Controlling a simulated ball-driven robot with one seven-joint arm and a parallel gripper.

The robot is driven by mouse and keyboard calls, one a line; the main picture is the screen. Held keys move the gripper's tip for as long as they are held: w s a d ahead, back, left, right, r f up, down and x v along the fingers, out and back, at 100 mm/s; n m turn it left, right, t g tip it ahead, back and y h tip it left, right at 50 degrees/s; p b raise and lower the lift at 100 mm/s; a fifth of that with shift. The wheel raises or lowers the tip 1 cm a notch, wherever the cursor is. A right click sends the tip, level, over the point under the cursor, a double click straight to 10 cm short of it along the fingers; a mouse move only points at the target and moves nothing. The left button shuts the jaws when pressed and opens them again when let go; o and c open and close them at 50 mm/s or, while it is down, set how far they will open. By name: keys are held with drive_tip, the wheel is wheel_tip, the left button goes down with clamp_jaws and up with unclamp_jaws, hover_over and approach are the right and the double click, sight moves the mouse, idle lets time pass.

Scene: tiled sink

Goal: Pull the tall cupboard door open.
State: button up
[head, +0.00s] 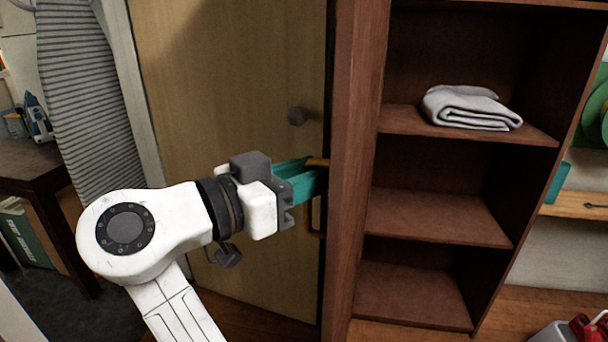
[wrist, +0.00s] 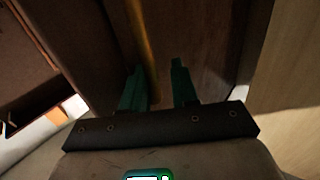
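The tall cupboard (head: 440,217) is dark brown, and its shelves are exposed in the head view. Its brown door (head: 352,170) stands swung out, seen nearly edge-on at the left of the shelves. A brass bar handle (head: 317,162) is on the door's left-hand face, partly hidden by my fingers. My gripper (head: 306,181) has teal fingers and is at the handle. In the wrist view my gripper (wrist: 160,85) has its fingers apart. The handle (wrist: 145,45) runs down between them, closer to the left finger; I cannot tell whether it touches.
A folded grey towel (head: 470,108) lies on a cupboard shelf. A light wooden door (head: 220,90) with a round knob (head: 298,116) is behind my arm. An ironing board (head: 85,100) and dark table (head: 35,165) stand left. A red object (head: 585,330) is at the lower right.

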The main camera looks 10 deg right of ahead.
drive_tip(key=shift+s+a, duration=0.1)
drive_tip(key=shift+a, duration=0.1)
drive_tip(key=v, duration=1)
drive_tip(key=shift+s+a, duration=0.25)
drive_tip(key=shift+a, duration=0.05)
